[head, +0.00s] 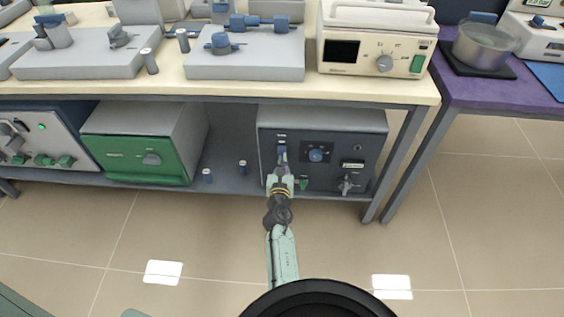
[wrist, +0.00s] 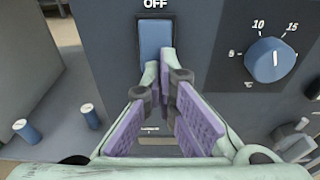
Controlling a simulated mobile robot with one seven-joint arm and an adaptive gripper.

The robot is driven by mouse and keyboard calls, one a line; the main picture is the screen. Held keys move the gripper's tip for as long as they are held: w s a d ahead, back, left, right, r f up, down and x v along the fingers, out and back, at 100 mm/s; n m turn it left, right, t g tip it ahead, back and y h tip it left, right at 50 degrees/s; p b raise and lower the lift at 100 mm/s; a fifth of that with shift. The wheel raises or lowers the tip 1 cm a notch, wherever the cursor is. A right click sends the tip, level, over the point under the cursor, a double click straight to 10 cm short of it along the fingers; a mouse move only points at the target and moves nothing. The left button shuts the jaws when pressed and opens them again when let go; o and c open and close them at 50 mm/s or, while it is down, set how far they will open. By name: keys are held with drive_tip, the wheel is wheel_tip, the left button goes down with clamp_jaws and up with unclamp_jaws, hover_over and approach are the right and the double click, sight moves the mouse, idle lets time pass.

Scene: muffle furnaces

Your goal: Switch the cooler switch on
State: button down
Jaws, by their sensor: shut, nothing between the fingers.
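The cooler (head: 330,172) is a dark grey box on the lower shelf in the head view. Its blue rocker switch (wrist: 155,42) shows in the wrist view, in a dark frame under the label "OFF". My gripper (wrist: 160,72) is shut and empty, with its fingertips over the lower part of the switch. Whether they touch it I cannot tell. The fingers hide the bottom of the switch. In the head view my gripper (head: 282,160) is in front of the cooler's left side.
A blue dial (wrist: 269,60) is right of the switch, and a grey valve (wrist: 295,135) is lower right. A green-fronted box (head: 135,158) is further left. The tabletop (head: 240,90) overhangs the cooler. The floor in front is clear.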

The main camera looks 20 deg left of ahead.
drive_tip(key=shift+f, duration=0.1)
drive_tip(key=w+t+b, duration=0.1)
drive_tip(key=b, duration=0.5)
drive_tip(key=shift+w+a+b, duration=0.1)
drive_tip(key=shift+a+b, duration=0.05)
drive_tip(key=shift+b, duration=0.2)
drive_tip(key=shift+w+f, duration=0.15)
idle(1.2)
